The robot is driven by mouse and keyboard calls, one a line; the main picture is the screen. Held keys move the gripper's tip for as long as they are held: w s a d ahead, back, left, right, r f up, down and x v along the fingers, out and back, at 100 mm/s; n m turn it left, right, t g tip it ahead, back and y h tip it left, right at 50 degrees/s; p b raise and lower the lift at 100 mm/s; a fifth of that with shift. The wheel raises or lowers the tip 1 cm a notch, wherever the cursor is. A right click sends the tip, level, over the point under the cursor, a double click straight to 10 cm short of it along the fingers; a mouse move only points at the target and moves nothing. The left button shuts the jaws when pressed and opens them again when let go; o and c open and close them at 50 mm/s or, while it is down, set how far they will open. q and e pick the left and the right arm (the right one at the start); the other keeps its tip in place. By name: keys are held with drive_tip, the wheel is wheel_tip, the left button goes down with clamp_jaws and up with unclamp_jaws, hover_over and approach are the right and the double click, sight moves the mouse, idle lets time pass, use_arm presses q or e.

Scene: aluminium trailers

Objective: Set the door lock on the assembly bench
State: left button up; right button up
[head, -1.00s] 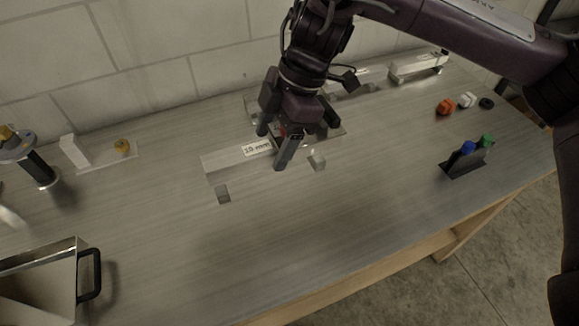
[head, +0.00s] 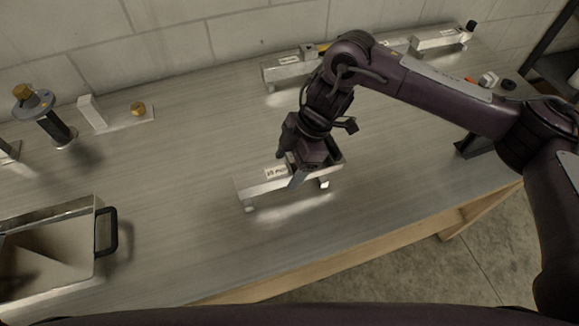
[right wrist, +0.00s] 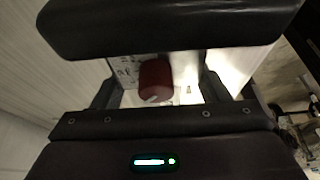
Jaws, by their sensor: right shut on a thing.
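My right gripper (head: 292,172) is over a long aluminium block with a white label (head: 262,186) near the bench's front edge. Small foot-like pieces show below the block's two ends. In the right wrist view a red knob (right wrist: 155,80) sits between the two dark fingers (right wrist: 160,70), in front of the pale metal. The gripper is shut on the block's red knob; the fingers hide this in the head view. I cannot tell whether the block hangs clear of the bench. Which part is the door lock is not clear. My left gripper is out of view.
A similar labelled aluminium block (head: 290,70) stands at the back by the wall, another (head: 436,41) farther right. At left are a dark post with a disc top (head: 52,122), a plate with a yellow knob (head: 138,108) and an open metal bin (head: 60,225). Bench middle is clear.

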wheel_tip(320, 180, down, 2)
drive_tip(key=shift+f, duration=0.2)
drive_tip(key=shift+f, duration=0.15)
drive_tip(key=o, duration=1.4)
drive_tip(key=b+v, duration=0.1)
drive_tip(key=v, duration=1.1)
